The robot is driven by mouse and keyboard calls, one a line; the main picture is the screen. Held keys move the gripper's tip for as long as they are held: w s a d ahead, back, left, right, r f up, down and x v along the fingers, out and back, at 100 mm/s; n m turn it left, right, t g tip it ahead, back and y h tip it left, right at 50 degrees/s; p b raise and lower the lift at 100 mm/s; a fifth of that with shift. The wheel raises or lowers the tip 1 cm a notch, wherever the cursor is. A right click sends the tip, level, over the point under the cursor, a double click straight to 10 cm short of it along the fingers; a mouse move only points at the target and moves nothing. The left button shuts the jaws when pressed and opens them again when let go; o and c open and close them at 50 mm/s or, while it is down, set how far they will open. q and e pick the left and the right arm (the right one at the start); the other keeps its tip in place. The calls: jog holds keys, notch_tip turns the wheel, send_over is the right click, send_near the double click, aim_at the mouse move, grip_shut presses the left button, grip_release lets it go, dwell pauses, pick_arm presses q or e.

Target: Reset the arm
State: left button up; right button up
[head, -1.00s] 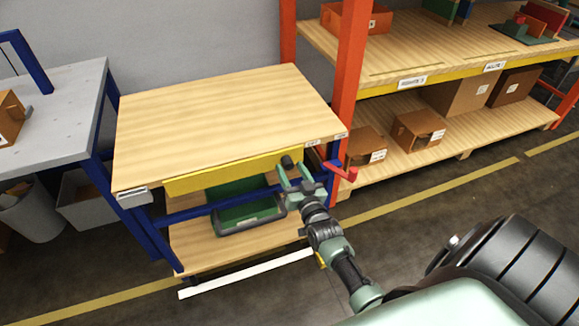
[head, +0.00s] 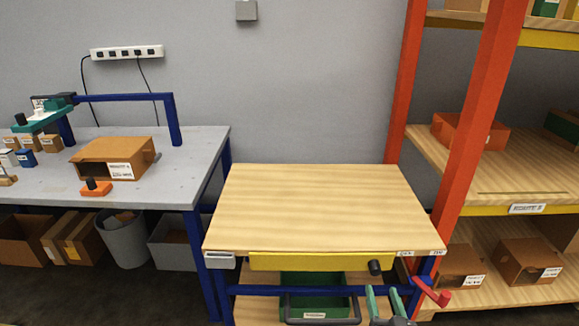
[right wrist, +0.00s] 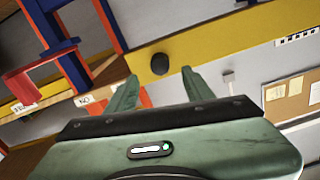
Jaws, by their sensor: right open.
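My right gripper (head: 385,293) is open and empty at the bottom of the head view, in front of the wooden table's (head: 320,205) front edge. It stands just below a black knob (head: 375,267) on the yellow front bar (head: 315,262). In the right wrist view the open fingers (right wrist: 160,78) point toward the yellow bar (right wrist: 215,50), with the black knob (right wrist: 160,63) seen between their tips. I cannot tell whether they touch it. My left gripper is not in view.
A red handle (head: 430,292) sticks out right of my gripper. A green bin (head: 315,306) is under the table. A grey bench (head: 190,165) at left holds a cardboard box (head: 115,158) and an orange block (head: 96,189). An orange-framed shelf (head: 480,120) stands at right. The tabletop is clear.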

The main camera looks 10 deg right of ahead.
jog(key=s+a+f+n+g+y, duration=0.1)
jog(key=s+a+f+g, duration=0.2)
jog(key=f, duration=0.6)
jog(key=s+a+f+n+g+y+p, duration=0.1)
jog(key=s+a+f+g, duration=0.15)
jog(key=s+f, duration=0.4)
jog(key=s+a+f+n+g+y, duration=0.1)
jog(key=s+a+f+n+g, duration=0.2)
jog(key=f, duration=0.7)
jog(key=s+a+f+n+g, duration=0.1)
jog(key=s+f+g, duration=0.3)
jog(key=s, duration=1.1)
jog(key=s+a+f+n+g+y+p, duration=0.1)
jog(key=s+f+g, duration=0.3)
jog(key=s+f, duration=0.7)
jog(key=s+a, duration=0.1)
jog(key=s, duration=0.4)
jog(key=shift+a+f, duration=0.15)
jog(key=shift+a, duration=0.1)
